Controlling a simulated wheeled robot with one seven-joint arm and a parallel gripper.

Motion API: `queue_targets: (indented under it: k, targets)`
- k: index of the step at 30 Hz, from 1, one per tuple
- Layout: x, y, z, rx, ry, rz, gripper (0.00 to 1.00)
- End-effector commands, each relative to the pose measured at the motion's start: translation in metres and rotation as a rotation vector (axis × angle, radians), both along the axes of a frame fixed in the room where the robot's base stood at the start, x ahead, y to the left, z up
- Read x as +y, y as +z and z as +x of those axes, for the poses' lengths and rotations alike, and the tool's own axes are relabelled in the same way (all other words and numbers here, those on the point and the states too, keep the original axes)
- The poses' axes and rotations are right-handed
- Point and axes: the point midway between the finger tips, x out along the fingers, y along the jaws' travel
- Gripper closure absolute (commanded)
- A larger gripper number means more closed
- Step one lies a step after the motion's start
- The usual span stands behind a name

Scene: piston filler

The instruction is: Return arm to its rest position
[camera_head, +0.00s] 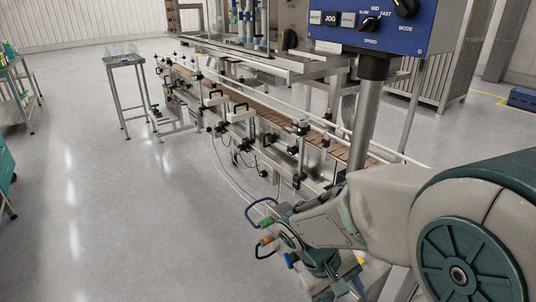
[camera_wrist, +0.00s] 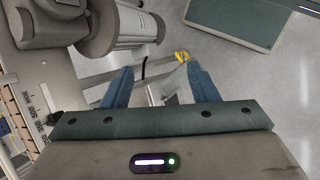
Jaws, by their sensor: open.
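My gripper (camera_wrist: 160,76) shows in the wrist view with its two blue fingers spread apart. Nothing is held between them; a pale metal part and a small yellow piece show beyond the gap. In the head view my arm reaches in from the right and bends down at the lower middle, in front of the conveyor (camera_head: 262,108). The fingers cannot be made out clearly there.
A blue control panel (camera_head: 372,24) stands on a metal post (camera_head: 364,125) close behind my arm. A small metal table (camera_head: 125,60) with clear items stands at the back left. Shelving (camera_head: 20,90) is at the far left. The grey floor (camera_head: 110,200) at left is clear.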

Motion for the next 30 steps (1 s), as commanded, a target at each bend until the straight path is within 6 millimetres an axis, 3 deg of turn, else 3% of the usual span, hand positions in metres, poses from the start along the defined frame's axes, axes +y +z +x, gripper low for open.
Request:
queue_targets:
  k: [1,9,13,18,30]
  targets:
    - [-0.002,0.031,-0.004,-0.045,-0.043,0.061,0.46]
    - [0.003,0.124,-0.017,-0.3,-0.216,0.355,0.46]
    - [0.005,0.158,-0.019,-0.411,-0.266,0.446,0.46]
    - [0.009,0.178,-0.02,-0.491,-0.295,0.503,0.46]
    - [0.009,0.178,-0.019,-0.502,-0.297,0.511,0.46]
